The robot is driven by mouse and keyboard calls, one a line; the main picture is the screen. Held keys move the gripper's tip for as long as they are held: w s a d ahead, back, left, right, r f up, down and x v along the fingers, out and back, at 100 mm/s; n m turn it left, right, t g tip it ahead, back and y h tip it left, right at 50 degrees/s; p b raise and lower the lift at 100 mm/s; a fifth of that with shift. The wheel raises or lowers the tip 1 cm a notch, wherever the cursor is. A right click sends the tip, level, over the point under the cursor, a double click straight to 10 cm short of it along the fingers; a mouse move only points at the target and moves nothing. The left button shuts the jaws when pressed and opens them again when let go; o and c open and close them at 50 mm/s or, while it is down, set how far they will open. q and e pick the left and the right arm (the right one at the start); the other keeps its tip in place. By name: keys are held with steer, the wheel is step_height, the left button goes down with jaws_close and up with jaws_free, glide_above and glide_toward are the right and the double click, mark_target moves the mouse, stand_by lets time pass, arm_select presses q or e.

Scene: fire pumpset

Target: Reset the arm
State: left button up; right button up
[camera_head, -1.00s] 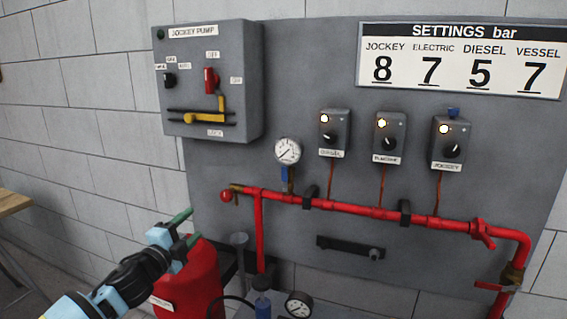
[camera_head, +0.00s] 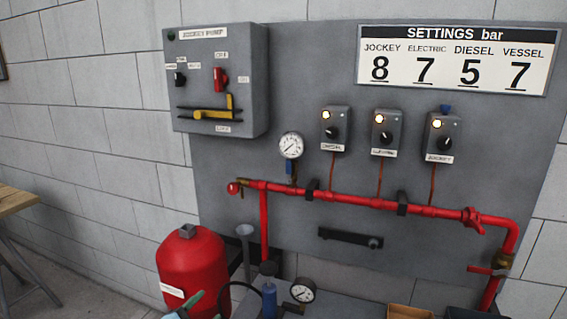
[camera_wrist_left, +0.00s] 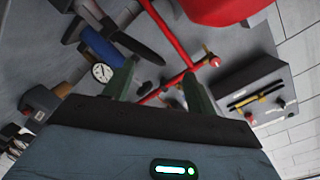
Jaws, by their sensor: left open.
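My left gripper (camera_head: 207,302) shows only at its green fingertips and a little light blue at the bottom edge of the head view, in front of the red tank (camera_head: 190,265). In the left wrist view the gripper (camera_wrist_left: 158,92) has its two green fingers spread apart with nothing held between them. Red pipework (camera_wrist_left: 182,50) lies beyond the fingers. The rest of my left arm is out of the head view. My right gripper is in neither view.
The grey panel carries the jockey pump box (camera_head: 225,85), a settings board (camera_head: 457,60), a gauge (camera_head: 291,145) and red pipe (camera_head: 345,197). A blue hand pump (camera_head: 269,297) and lower gauge (camera_head: 302,290) stand right of the tank. A wooden table (camera_head: 15,205) is at left.

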arm_select(q)
steer(key=s+f+n+g+y, duration=0.1)
steer(key=s+f+n, duration=0.3)
steer(key=s, duration=0.7)
steer(key=s+a+f+n+g+y, duration=0.1)
steer(key=s+f+n+g, duration=0.2)
steer(key=s+f, duration=0.6)
steer(key=s+f+n+g+y, duration=0.1)
steer(key=s+f+n, duration=0.4)
steer(key=s, duration=0.9)
step_height(320, 180, down, 2)
steer(key=shift+s+a+g+y, duration=0.3)
steer(key=shift+g, duration=0.2)
